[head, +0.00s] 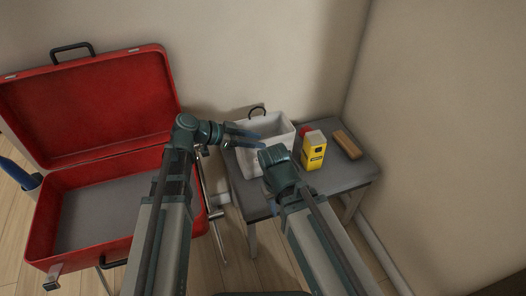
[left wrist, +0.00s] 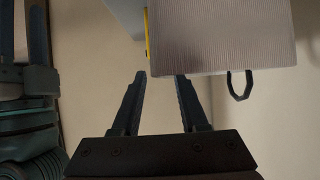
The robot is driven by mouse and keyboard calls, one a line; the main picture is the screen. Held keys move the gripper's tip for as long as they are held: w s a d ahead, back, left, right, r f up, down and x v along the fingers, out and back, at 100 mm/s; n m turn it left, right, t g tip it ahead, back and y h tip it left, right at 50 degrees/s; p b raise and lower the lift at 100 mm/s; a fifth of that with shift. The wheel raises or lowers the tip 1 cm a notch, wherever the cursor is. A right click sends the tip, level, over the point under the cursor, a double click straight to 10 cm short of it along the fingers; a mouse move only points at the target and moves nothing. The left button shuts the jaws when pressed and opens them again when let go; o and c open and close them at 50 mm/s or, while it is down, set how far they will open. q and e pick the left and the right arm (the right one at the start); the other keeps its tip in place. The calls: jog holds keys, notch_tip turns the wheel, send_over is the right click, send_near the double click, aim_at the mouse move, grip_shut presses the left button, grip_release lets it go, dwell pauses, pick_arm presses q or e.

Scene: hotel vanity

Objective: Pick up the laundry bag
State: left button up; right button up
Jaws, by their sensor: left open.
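A white, open-topped, box-shaped holder with a dark loop handle, which looks like the laundry bag (head: 281,128), stands on the small grey table. In the left wrist view the pale ribbed side of the laundry bag (left wrist: 220,40) fills the upper right, with its dark loop hanging at the right. My left gripper (head: 258,138) is open and empty, with its fingers at the bag's near left side. In the left wrist view the gripper's fingers (left wrist: 161,75) are apart with nothing between them. My right gripper (head: 277,168) is in front of the bag; its fingers are hidden.
The grey table (head: 345,178) also bears a yellow box (head: 313,152), a red item (head: 304,131) and a tan block (head: 347,144). An open red suitcase (head: 45,215) stands at the left. Walls close off the back and right.

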aim_at(279, 143)
pick_arm(q)
jog(key=shift+b+x, duration=1.2)
jog(key=shift+x, duration=1.5)
jog(key=shift+r, duration=0.15)
grip_shut()
